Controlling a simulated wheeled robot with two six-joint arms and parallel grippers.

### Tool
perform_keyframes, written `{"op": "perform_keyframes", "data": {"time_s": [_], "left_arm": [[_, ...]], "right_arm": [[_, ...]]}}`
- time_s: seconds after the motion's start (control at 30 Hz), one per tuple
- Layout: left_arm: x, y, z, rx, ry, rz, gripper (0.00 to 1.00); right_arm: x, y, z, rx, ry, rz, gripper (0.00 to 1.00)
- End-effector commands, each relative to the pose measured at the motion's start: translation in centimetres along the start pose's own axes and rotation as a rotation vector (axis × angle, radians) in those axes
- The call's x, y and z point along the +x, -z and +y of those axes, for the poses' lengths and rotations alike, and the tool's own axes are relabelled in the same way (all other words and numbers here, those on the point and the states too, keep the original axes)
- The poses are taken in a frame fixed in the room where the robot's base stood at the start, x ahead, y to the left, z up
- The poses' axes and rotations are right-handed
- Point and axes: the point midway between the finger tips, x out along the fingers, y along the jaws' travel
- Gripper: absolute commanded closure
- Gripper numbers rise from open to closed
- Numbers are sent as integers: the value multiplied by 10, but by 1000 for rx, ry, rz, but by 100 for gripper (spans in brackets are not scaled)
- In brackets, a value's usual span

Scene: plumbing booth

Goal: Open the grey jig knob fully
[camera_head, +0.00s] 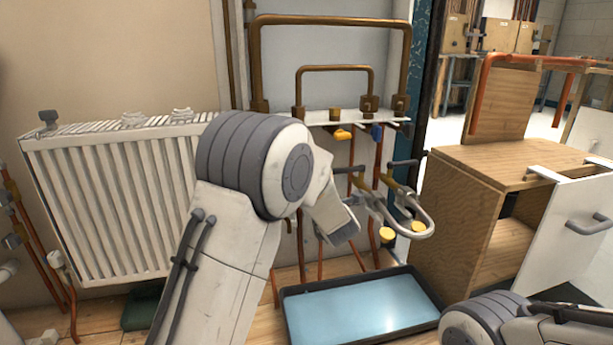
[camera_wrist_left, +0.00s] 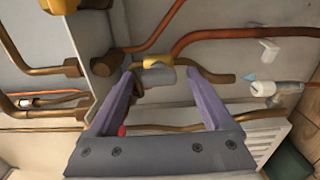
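In the left wrist view, a small grey cylindrical knob (camera_wrist_left: 161,76) with a yellow part (camera_wrist_left: 157,62) against it shows between my left fingertips; it looks like the jig knob, but I cannot be sure. My left gripper (camera_wrist_left: 162,82) is open, one finger on either side of the knob. I cannot tell whether either finger touches it. The knob cannot be picked out there. My right arm shows only at the bottom right edge; its gripper is out of view.
Copper pipes (camera_head: 330,20) rise from a white shelf (camera_head: 318,117) on the wall panel. A silver U-shaped pipe with yellow ends (camera_head: 428,222) sticks out at right. A white radiator (camera_head: 110,205) stands left, a black-rimmed tray (camera_head: 290,293) below, a wooden cabinet (camera_head: 462,205) right.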

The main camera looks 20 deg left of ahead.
Motion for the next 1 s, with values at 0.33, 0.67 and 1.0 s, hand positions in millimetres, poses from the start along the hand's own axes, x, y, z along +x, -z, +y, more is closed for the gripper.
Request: {"op": "perform_keyframes", "data": {"time_s": [0.33, 0.67, 1.0], "left_arm": [[-15, -1, 4, 2, 1, -2, 15], [-79, -2, 4, 4, 1, -4, 15], [-105, 0, 0, 0, -1, 0, 15]], "right_arm": [[-11, 1, -1, 0, 0, 0, 15], [-42, 2, -3, 0, 0, 0, 15], [-50, 3, -4, 0, 0, 0, 15]]}}
